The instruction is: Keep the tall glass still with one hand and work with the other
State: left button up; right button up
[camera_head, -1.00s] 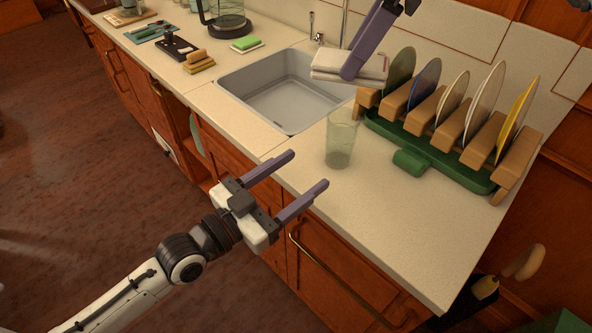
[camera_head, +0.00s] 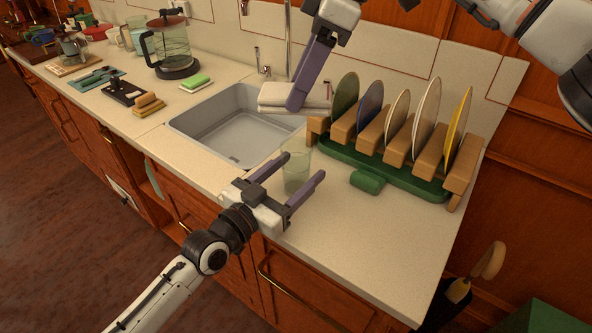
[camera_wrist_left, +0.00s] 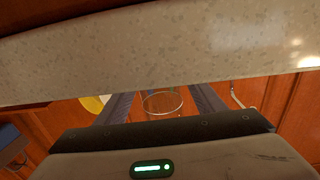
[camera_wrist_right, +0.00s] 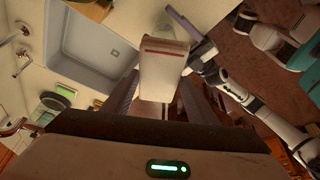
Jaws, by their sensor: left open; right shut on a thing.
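The tall clear glass (camera_head: 296,172) stands upright on the counter, right of the sink. My left gripper (camera_head: 301,167) is open, with one finger on each side of the glass; I cannot tell whether they touch it. In the left wrist view the glass rim (camera_wrist_left: 162,102) shows between the fingers. My right gripper (camera_head: 297,104) points down by the sink's back right corner, shut on a folded white cloth (camera_head: 276,95). In the right wrist view the cloth (camera_wrist_right: 164,58) shows a dark red stripe and partly covers the glass (camera_wrist_right: 181,20).
A grey sink (camera_head: 235,130) lies left of the glass. A green rack with wooden blocks (camera_head: 405,178) holds several plates right behind the glass. A green sponge (camera_head: 195,82) and a glass pot (camera_head: 170,50) stand farther left. The front right counter is clear.

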pick_arm(q)
jog(key=c, duration=1.3)
